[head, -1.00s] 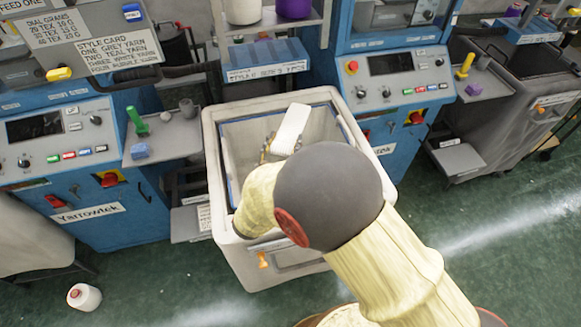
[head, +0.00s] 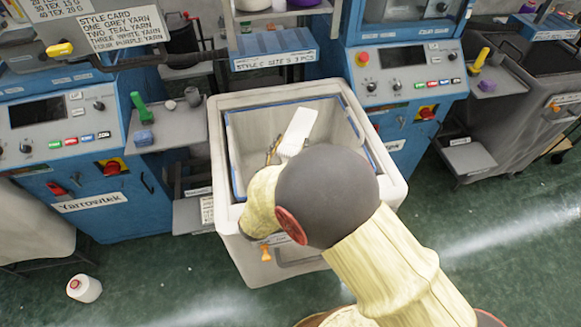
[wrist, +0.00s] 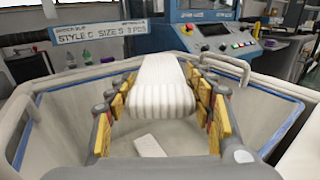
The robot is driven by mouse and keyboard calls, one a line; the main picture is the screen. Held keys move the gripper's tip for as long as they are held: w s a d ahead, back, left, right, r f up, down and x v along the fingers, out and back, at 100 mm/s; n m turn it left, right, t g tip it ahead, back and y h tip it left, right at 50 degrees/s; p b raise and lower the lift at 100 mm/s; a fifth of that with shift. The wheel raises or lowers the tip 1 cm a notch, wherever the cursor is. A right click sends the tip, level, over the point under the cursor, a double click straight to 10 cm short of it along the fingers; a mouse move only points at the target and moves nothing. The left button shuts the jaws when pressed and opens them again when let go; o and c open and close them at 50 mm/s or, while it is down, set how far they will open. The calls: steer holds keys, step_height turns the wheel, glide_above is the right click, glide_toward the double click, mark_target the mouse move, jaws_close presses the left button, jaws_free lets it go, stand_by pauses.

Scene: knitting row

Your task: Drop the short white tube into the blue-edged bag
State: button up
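My gripper (wrist: 160,88) is shut on a white ribbed tube (wrist: 160,72), with yellow-padded fingers on both its sides. The tube also shows in the head view (head: 299,124), tilted, at the opening of the blue-edged bag (head: 232,160). The bag lines a pale, square bin, and its blue edge also shows in the wrist view (wrist: 62,84). The gripper and the tube are over the inside of the bag. A small white flat piece (wrist: 148,146) lies on the bag's bottom. My arm hides the near part of the bag in the head view.
Blue knitting machines (head: 70,150) stand left and right of the bin. A sign reading STYLE C SIZE S 3 PCS (wrist: 100,31) is behind it. A small shelf at left holds a green object (head: 140,107). A white cone (head: 84,288) lies on the floor.

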steer(key=o, duration=0.5)
steer(key=shift+c, duration=0.2)
steer(key=shift+s, duration=0.1)
steer(key=v, duration=1.1)
steer(key=shift+s+a, duration=0.15)
steer(key=shift+s, duration=0.2)
steer(key=shift+r, duration=0.1)
steer(key=s+d+r+m+g+h, duration=0.2)
steer(key=d+m+g, duration=0.3)
steer(key=d, duration=0.4)
steer(key=s+d+r+m+g+h, duration=0.1)
steer(key=s+d+r+m+g, duration=0.2)
steer(key=d+m, duration=0.4)
steer(key=s+d+r+m+g+h, duration=0.15)
steer(key=d+m+g, duration=0.35)
steer(key=d, duration=0.5)
steer(key=s+d+r+m+g+y, duration=0.2)
steer(key=s+d+m+y, duration=0.15)
steer(key=s+m, duration=0.45)
steer(key=s+a+r+m+t+y, duration=0.3)
steer(key=a+r+m+y, duration=0.1)
steer(key=r+m+y, duration=0.2)
steer(key=shift+r+m, duration=0.5)
steer(key=shift+m, duration=0.4)
